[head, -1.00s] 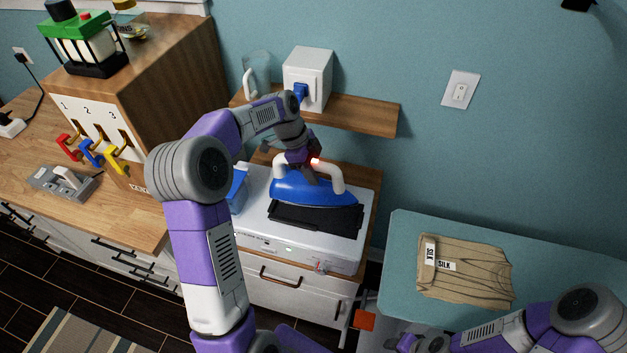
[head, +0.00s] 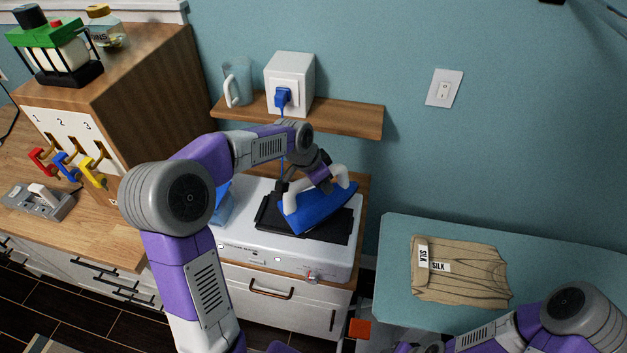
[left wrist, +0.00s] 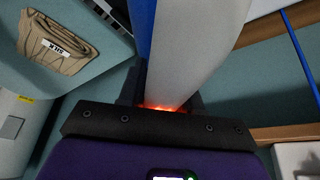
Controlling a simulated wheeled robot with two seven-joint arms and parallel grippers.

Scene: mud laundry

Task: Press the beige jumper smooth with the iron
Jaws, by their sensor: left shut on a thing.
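The beige jumper (head: 462,274) lies folded and wrinkled on the pale teal board at the right, with labels reading "SILK" on it. It also shows in the left wrist view (left wrist: 62,42). The blue iron (head: 318,210) with a white handle is tilted above its black rest plate (head: 268,222) on the white unit; I cannot tell whether its edge still touches the plate. My left gripper (head: 296,186) is shut on the iron's white handle, which fills the left wrist view (left wrist: 190,60). My right arm is at the lower right; its gripper is mostly cut off by the frame's bottom edge.
The teal board (head: 398,255) stands to the right of the white unit (head: 290,252), with a gap between. A wooden shelf (head: 345,118) holds a glass jug (head: 237,82) and a white socket box (head: 290,80) with the blue plug (head: 283,97). Colored hooks (head: 67,165) are at left.

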